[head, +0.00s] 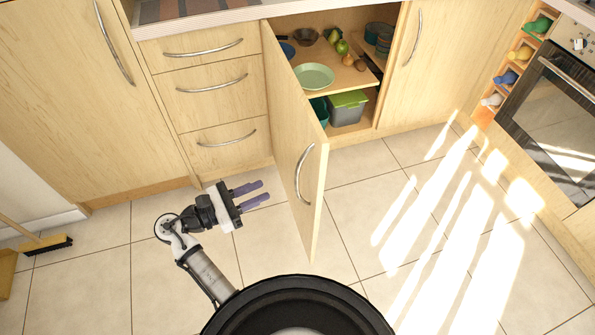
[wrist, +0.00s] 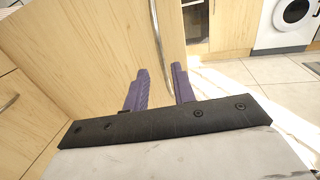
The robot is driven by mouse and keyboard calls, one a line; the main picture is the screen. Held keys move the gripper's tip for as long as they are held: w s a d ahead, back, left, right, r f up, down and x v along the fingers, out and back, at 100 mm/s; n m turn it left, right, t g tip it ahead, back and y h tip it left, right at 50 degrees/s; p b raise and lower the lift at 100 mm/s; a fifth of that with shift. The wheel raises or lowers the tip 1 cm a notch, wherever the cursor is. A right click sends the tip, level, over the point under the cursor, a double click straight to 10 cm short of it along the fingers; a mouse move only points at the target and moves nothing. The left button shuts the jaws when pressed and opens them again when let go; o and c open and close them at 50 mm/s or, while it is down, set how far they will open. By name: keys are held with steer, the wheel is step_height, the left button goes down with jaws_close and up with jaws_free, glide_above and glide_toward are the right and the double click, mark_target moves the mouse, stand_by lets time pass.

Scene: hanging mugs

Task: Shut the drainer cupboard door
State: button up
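The drainer cupboard door (head: 292,125) stands wide open, swung out from its left side into the room. Its curved metal handle (head: 304,176) is on the outer face, near the free edge. The door also shows in the wrist view (wrist: 95,40), with the handle (wrist: 158,52) seen between and beyond the fingers. My gripper (head: 265,191) is low over the floor, left of the door on its outer side. Its two purple fingers (wrist: 160,72) are apart with nothing between them. They point toward the door and appear clear of it.
Inside the open cupboard, a shelf holds a green plate (head: 314,76), bowls and fruit; a grey box with a green lid (head: 347,106) sits below. Drawers (head: 213,90) stand left of the door. An oven (head: 560,120) is at right. The tiled floor right of the door is clear.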

steer(key=p+x, duration=0.1)
steer(key=x, duration=1)
steer(key=shift+w+d, duration=0.2)
steer(key=shift+d, duration=0.1)
jaws_close()
